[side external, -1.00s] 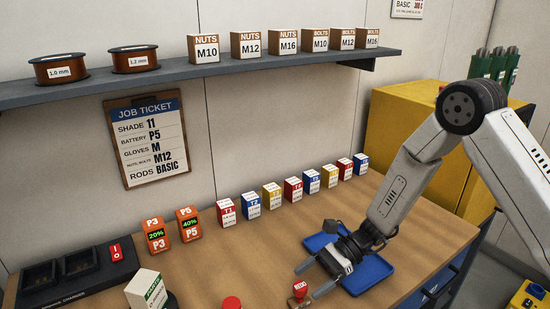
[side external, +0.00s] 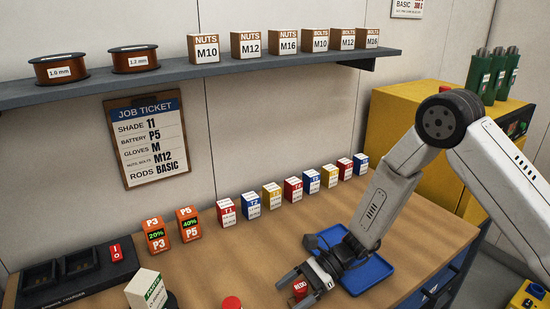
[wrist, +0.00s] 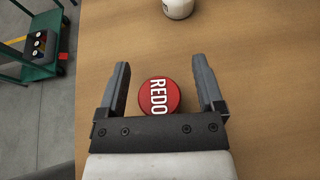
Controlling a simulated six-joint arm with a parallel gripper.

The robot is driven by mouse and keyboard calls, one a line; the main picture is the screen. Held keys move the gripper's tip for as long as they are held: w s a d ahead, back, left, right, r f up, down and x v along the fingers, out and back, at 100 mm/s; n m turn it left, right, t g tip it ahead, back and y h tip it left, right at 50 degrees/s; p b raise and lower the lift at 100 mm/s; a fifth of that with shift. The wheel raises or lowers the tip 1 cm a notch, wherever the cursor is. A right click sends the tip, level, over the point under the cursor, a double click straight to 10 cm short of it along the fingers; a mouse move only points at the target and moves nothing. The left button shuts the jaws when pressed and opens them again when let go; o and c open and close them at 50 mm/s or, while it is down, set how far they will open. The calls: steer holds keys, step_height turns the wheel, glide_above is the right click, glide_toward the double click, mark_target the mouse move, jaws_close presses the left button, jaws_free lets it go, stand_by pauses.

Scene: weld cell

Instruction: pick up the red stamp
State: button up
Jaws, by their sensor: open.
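The red stamp (wrist: 159,95) has a round red top marked REDO in white. In the wrist view it lies between the two open fingers of my gripper (wrist: 164,85), with a visible gap on each side. In the side view the stamp (side external: 299,288) stands on the table near the bottom edge, partly hidden by my gripper (side external: 296,283). My gripper is open and low over the stamp. I cannot tell the exact height of the fingers against it.
A blue tray (side external: 378,272) lies on the table (side external: 222,267) behind my gripper. A red round-topped object (side external: 232,303) stands to the left. Several small boxes line the wall. A white round object (wrist: 178,8) sits ahead in the wrist view.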

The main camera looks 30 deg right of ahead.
jaws_close()
steer(key=shift+r, duration=0.2)
steer(key=shift+r, duration=0.85)
steer(key=s+d+r, duration=0.5)
steer(key=s+r, duration=0.6)
steer(key=s, duration=0.2)
stand_by(0.4)
